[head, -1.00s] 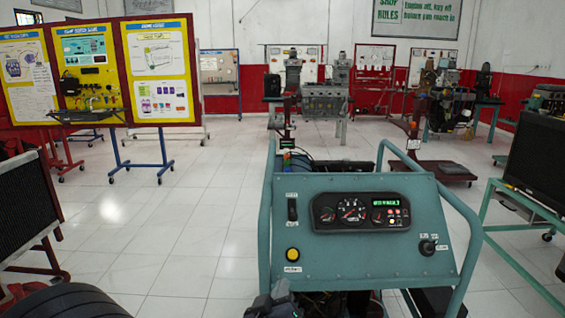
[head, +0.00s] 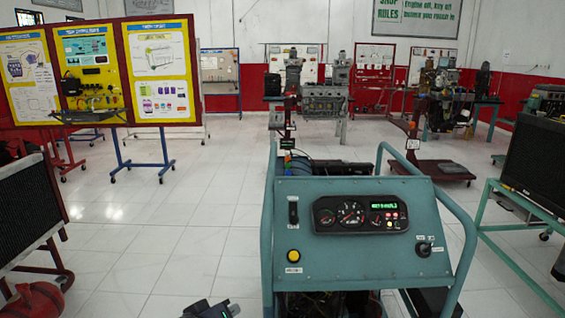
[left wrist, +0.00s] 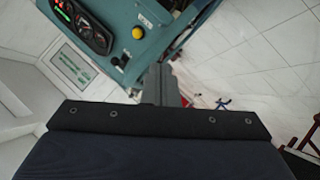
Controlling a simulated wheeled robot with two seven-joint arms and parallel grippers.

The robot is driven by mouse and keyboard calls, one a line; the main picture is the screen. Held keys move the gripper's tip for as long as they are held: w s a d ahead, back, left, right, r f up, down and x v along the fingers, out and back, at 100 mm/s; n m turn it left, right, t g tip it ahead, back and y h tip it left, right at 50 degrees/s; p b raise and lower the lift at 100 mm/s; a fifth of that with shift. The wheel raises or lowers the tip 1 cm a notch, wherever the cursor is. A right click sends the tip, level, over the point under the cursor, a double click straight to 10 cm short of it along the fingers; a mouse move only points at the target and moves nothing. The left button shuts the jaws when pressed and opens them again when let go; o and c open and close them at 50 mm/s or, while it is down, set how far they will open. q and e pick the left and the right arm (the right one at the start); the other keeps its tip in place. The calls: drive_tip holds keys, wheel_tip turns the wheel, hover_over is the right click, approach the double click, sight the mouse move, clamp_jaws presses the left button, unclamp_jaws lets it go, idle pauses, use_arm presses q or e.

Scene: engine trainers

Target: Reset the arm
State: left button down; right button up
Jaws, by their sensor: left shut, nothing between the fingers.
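The teal engine trainer panel (head: 350,255) stands at the lower middle of the head view, with gauges, a green lit display, a yellow button (head: 293,255) and a key switch (head: 424,249). My left gripper (head: 212,309) shows at the bottom edge of the head view, left of the panel and apart from it. In the left wrist view its fingers (left wrist: 161,84) are shut with nothing between them, and the panel (left wrist: 125,22) lies beyond them, upside down. The gripper's lower part is cut off in the head view. My right gripper is not in view.
The trainer's teal tube rail (head: 267,225) runs up beside the panel. A radiator (head: 25,212) on a stand is at left, with a red rounded object (head: 35,300) below it. Another stand (head: 500,235) is at right. White floor (head: 180,240) left of the trainer is clear.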

use_arm(q)
drive_tip(key=s+a+r+m+g+p, duration=0.1)
drive_tip(key=s+a, duration=0.4)
drive_tip(key=s, duration=0.6)
drive_tip(key=s+a+r+m+g+y+p, duration=0.1)
drive_tip(key=s+a+g, duration=0.3)
drive_tip(key=s, duration=0.6)
drive_tip(key=shift+s+a+r+m+g+p, duration=0.15)
drive_tip(key=shift+s+a+m+g+p, duration=0.25)
drive_tip(key=shift+p, duration=0.4)
idle(1.4)
